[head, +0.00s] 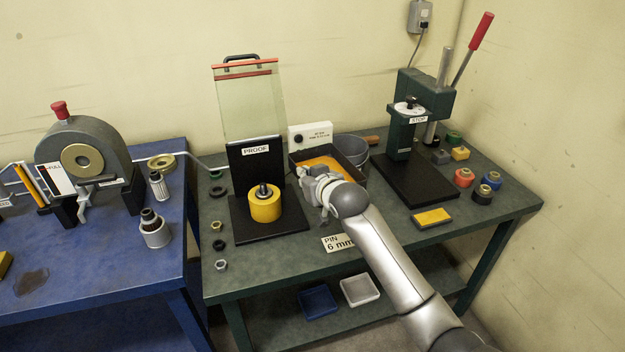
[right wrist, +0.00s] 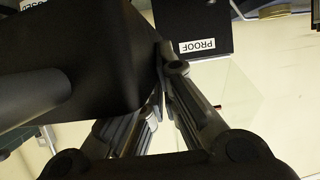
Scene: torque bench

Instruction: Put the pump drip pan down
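The pump drip pan (head: 352,167) is a dark, open rectangular tray with an orange inside, at the back middle of the green bench. My right gripper (head: 318,183) is at its near left side, its fingertips partly hidden by my wrist. In the right wrist view the fingers of my right gripper (right wrist: 166,58) come together at the edge of a large black body, which looks like the pan (right wrist: 95,65). The gripper looks shut on the pan's wall. Whether the pan's underside touches the bench is hidden. My left gripper is out of view.
The PROOF stand (head: 252,165) with its clear shield and yellow cylinder (head: 265,205) is just left of the pan. A grey bucket (head: 357,148) and white box (head: 310,136) are close behind. The green lever press (head: 405,140) stands right. Bare bench (head: 255,262) lies along the front.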

